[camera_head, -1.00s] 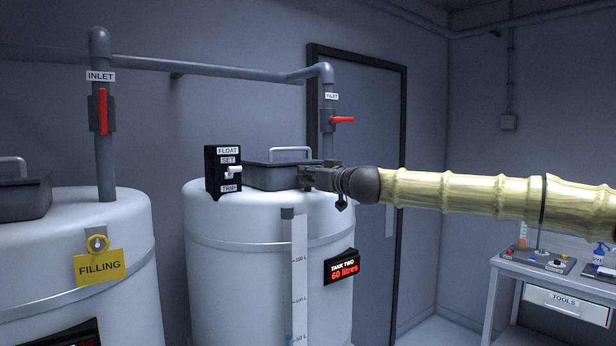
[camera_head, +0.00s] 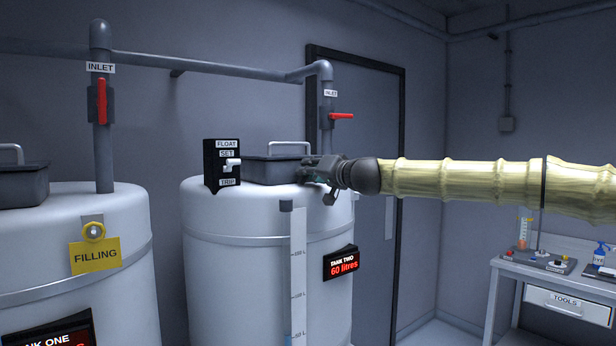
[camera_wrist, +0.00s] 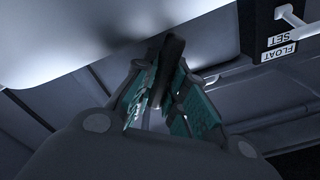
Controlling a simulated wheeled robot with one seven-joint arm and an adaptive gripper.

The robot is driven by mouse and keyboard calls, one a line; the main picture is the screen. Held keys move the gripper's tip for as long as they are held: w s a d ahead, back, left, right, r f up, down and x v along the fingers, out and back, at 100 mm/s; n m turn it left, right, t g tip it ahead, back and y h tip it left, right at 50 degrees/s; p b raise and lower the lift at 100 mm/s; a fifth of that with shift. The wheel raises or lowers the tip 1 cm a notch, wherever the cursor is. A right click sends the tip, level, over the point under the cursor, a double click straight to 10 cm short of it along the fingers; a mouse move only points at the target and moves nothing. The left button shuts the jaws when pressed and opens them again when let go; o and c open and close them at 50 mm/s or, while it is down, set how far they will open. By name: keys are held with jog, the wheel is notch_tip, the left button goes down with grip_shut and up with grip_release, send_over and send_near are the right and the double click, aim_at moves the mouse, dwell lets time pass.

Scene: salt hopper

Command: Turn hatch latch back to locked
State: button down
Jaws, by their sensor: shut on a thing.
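The hatch (camera_head: 262,170) is a dark lid with a pale bar handle (camera_head: 290,149) on top of tank two (camera_head: 230,220). My gripper (camera_head: 308,170) is at the hatch's front right corner. In the wrist view its teal-padded fingers (camera_wrist: 160,95) are shut on a dark, upright piece (camera_wrist: 171,62), which appears to be the hatch latch. The gripper hides most of the latch in the head view, so its angle and whether it is locked cannot be told. The lid looks closed.
The black float switch box (camera_head: 221,165) stands just left of the hatch; it also shows in the wrist view (camera_wrist: 283,30). The inlet pipe (camera_head: 327,110) with a red valve handle (camera_head: 341,116) rises behind. A tool bench (camera_head: 550,275) stands at right.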

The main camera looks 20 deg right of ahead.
jog(key=m, duration=0.2)
jog(key=m+b, duration=0.2)
jog(key=m, duration=0.1)
jog(key=shift+d+f+m, duration=0.2)
jog(key=shift+f+m, duration=0.05)
jog(key=shift+m, duration=0.05)
jog(key=shift+w+d+f+m+b, duration=0.1)
jog(key=shift+m+b, duration=0.3)
jog(key=shift+m, duration=0.65)
jog(key=shift+f+m+b, duration=0.1)
jog(key=shift+m+b, duration=0.3)
jog(key=shift+m, duration=0.65)
jog(key=c, duration=1.4)
grip_release()
jog(key=shift+c, duration=0.2)
jog(key=shift+f, duration=0.1)
